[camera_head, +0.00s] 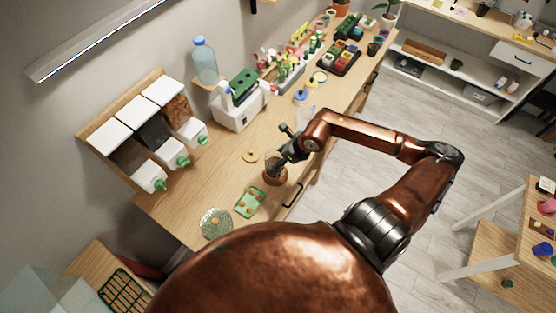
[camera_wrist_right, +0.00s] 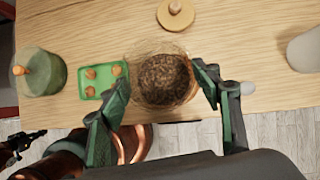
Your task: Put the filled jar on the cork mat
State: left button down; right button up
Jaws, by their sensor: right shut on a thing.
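The filled jar (camera_head: 275,178) is clear glass with brown, grainy stuff inside. It is near the front edge of the wooden counter. My right gripper (camera_head: 284,158) is at the jar, shut on it. In the right wrist view the jar (camera_wrist_right: 165,78) shows between the two fingers of my right gripper (camera_wrist_right: 165,95). I cannot tell if the jar's base touches the counter. I cannot make out a cork mat in either view. A round tan lid with a knob (camera_head: 250,156) lies beside the jar.
A green tray with small orange-brown pieces (camera_head: 249,202) and a round green thing (camera_head: 215,222) are near the jar. Dispensers with green spouts (camera_head: 175,153) and a white machine with a green top (camera_head: 238,105) stand by the wall. Bare counter lies around the lid.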

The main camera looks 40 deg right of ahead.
jog(key=shift+w+d+f, duration=0.45)
jog(key=shift+w+f, duration=0.05)
jog(key=shift+f, duration=0.25)
notch_tip(320, 180, down, 3)
jog(key=shift+d+r+p, duration=0.1)
jog(key=shift+p, duration=0.65)
jog(key=shift+w+f, duration=0.1)
jog(key=shift+f, duration=0.1)
jog(key=shift+f, duration=0.15)
jog(key=o, duration=2)
